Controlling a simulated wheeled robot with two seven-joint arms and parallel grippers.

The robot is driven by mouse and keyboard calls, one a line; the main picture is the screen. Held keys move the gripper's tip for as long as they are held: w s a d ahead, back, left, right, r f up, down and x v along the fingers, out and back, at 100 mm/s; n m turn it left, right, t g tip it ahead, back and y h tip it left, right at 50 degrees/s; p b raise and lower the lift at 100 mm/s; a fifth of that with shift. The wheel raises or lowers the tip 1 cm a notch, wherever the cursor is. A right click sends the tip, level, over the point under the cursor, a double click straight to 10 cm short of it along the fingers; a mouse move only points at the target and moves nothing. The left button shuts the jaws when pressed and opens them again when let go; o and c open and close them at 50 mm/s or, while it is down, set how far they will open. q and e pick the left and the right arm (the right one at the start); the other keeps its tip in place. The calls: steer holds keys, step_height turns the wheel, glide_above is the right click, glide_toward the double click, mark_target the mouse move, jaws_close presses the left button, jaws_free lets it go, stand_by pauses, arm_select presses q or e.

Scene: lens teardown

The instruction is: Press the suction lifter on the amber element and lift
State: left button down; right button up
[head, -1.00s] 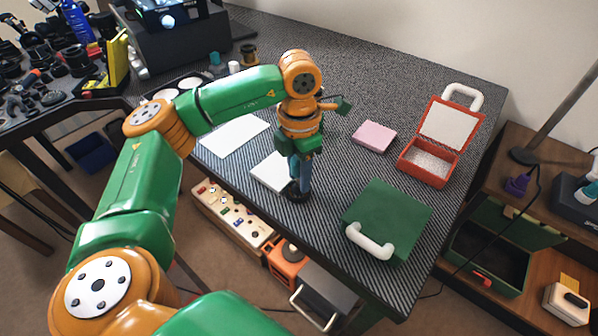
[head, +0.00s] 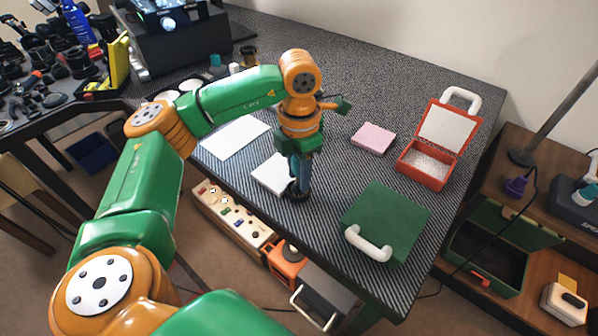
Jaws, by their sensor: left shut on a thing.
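My left gripper (head: 302,178) points straight down over the striped grey table, near its front edge. It is shut on a dark object, which looks like the suction lifter (head: 295,194). The black round lower end of this object is at or just above the table top. I cannot tell whether it touches anything. The amber element is not distinguishable; it may be hidden under the lifter or the gripper. My right gripper is not in view.
A white pad (head: 272,174) lies just left of the gripper, with a white sheet (head: 235,137) behind it. To the right are a pink block (head: 373,138), a closed green case (head: 388,215) and an open red case (head: 425,178). Bare table lies between them.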

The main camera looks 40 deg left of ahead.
arm_select(q)
steer(key=shift+r+p, duration=4)
steer(key=shift+r, duration=1.05)
steer(key=shift+f, duration=0.1)
